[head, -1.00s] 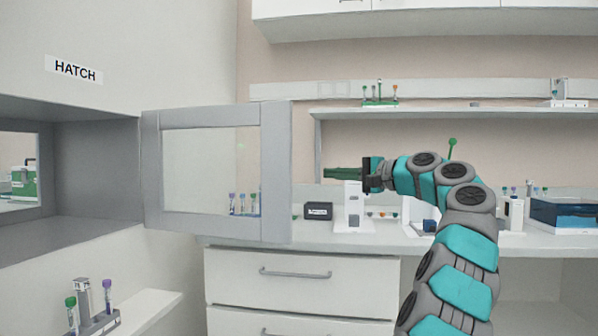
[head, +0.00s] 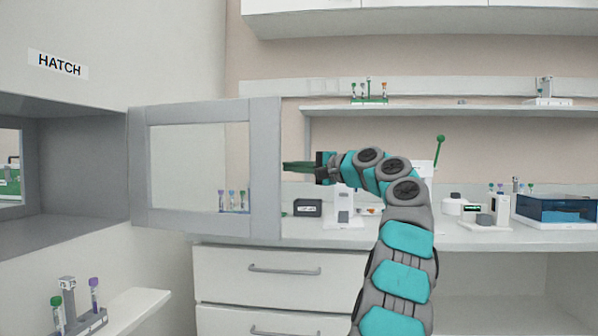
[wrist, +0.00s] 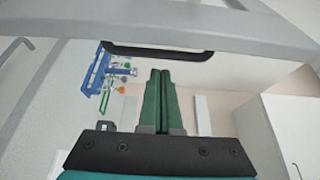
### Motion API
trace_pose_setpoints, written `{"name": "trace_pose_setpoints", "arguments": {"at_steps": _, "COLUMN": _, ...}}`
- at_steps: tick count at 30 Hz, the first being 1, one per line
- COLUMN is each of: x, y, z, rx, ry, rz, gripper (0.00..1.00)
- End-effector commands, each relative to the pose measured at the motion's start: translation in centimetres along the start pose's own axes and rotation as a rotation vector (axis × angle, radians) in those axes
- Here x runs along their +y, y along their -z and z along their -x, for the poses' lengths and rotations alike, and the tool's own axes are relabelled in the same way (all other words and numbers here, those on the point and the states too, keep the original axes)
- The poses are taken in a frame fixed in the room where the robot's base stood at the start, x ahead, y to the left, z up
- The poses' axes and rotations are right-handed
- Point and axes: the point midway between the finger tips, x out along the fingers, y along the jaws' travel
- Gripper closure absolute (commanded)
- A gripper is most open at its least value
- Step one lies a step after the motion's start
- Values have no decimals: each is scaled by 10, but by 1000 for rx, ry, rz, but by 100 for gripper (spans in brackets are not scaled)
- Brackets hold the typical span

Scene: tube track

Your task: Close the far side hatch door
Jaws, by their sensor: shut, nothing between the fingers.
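The hatch door (head: 265,170) is a grey frame around a clear pane. It stands swung open, joined at its left edge to the grey hatch box (head: 85,165) in the wall. My gripper (head: 285,166) is shut and empty, with green fingers pointing left. In the head view its tips are right at the door's free right edge; I cannot tell whether they touch it. In the wrist view the shut fingers (wrist: 164,75) point towards a grey frame bar (wrist: 200,28) with a black handle (wrist: 158,50). At the back of the hatch, a framed opening (head: 10,170) shows a green-and-white device beyond.
A tube rack (head: 80,322) stands below the hatch by a white ledge (head: 135,310). Behind the door is a counter with drawers (head: 285,270), a black box (head: 307,207) and lab devices. A shelf (head: 430,110) runs above. Open space lies left of the door's front.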

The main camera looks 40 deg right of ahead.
Motion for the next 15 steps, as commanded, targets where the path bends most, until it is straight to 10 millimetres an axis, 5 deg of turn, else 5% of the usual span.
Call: {"name": "trace_pose_setpoints", "arguments": {"at_steps": 15, "x": 2, "y": -26, "z": 10, "rx": 0, "ry": -1, "rz": 0, "gripper": 100}}
